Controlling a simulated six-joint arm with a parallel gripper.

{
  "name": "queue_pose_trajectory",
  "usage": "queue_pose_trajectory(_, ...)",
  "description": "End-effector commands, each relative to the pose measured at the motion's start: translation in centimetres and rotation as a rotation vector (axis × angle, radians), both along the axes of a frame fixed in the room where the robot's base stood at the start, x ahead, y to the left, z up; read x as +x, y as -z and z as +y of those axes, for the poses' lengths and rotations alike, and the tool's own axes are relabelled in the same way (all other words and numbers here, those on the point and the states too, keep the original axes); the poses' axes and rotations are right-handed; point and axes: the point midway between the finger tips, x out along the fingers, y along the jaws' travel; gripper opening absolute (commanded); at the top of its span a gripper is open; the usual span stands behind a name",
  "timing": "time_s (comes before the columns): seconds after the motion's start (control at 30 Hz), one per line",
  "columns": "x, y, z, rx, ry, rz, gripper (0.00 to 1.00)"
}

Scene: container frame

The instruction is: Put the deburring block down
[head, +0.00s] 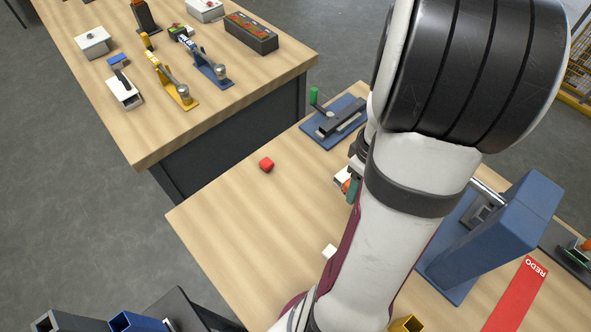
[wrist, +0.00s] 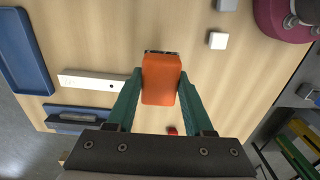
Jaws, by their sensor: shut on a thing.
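The deburring block is an orange block (wrist: 161,80) with a dark strip at its far end. My gripper (wrist: 160,88) is shut on it, with one green finger on each side. The tabletop (head: 225,215) lies below the block. I cannot tell whether the block touches it or hangs above it.
A red cube (head: 266,164) and a white cube (head: 330,251) lie on the table. A blue clamp fixture (head: 333,122) stands at the back, a blue press (head: 500,230) at right. In the wrist view, a white strip (wrist: 93,82) and blue tray (wrist: 25,55) lie left.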

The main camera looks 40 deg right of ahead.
Motion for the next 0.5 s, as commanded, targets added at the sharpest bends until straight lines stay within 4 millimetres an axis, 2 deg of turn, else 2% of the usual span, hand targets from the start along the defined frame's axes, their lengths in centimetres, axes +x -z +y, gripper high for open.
queue_pose_trajectory(0.07, 1.0, 1.0, 0.5, 0.003, -0.007, 0.002, 0.0)
queue_pose_trajectory(0.3, 8.0, 5.4, 2.9, 0.002, -0.008, 0.002, 0.0)
queue_pose_trajectory(0.4, 9.8, 6.5, 3.4, 0.001, -0.004, 0.0, 0.0)
queue_pose_trajectory(0.5, 10.5, 7.5, 3.7, 0.001, -0.001, 0.002, 0.0)
